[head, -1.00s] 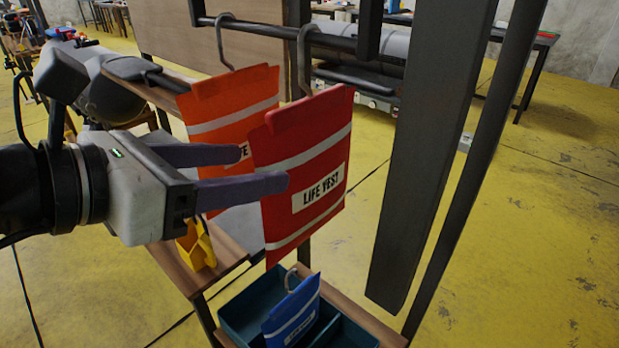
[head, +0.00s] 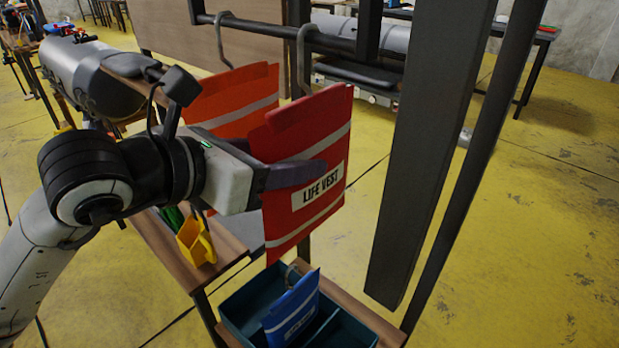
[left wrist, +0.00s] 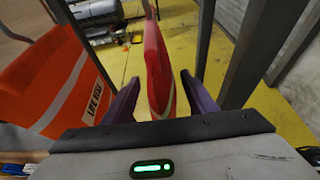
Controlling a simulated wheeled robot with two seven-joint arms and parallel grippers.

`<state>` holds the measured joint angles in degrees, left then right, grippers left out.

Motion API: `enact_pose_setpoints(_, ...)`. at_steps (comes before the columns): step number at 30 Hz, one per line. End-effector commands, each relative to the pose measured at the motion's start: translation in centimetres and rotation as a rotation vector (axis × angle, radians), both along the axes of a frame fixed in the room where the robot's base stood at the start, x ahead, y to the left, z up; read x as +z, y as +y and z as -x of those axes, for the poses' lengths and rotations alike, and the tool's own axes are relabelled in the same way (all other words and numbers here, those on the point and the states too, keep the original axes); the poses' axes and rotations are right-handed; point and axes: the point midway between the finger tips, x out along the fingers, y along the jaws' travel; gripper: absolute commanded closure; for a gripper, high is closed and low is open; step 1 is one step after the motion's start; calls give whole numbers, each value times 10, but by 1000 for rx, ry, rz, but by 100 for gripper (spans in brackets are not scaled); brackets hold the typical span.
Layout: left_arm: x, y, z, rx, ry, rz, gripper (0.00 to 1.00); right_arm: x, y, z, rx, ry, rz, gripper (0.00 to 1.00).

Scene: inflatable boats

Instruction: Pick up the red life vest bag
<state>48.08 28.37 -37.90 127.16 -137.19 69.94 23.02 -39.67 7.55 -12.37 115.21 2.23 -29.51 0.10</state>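The red life vest bag (head: 306,140) hangs by a grey hook from a dark rail in the head view, with a white "LIFE VEST" label and pale stripes. My left gripper (head: 297,174) reaches it from the left, one purple finger across its front and the other hidden behind it. In the left wrist view the red bag (left wrist: 158,75) shows edge-on between the two fingers, with gaps on both sides, so the gripper (left wrist: 160,80) is open around it. My right gripper is not in view.
An orange life vest bag (head: 232,100) hangs just left of the red one. Below stands a teal bin (head: 240,306) with a blue bag (head: 292,312). A yellow holder (head: 196,243) sits on a wooden shelf. A dark post (head: 432,150) rises to the right.

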Motion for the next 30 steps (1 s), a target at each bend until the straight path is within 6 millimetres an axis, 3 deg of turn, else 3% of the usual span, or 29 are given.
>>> enact_pose_setpoints(1, 0, 0, 0, 0, 0, 0, 57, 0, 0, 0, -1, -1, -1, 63)
enact_pose_setpoints(9, 0, 0, 0, 0, 0, 0, 100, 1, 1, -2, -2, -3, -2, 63)
enact_pose_setpoints(22, 7, 0, 0, 1, -5, 3, 100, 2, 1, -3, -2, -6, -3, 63)
enact_pose_setpoints(30, 40, 0, 0, 0, -8, 5, 100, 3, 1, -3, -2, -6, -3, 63)
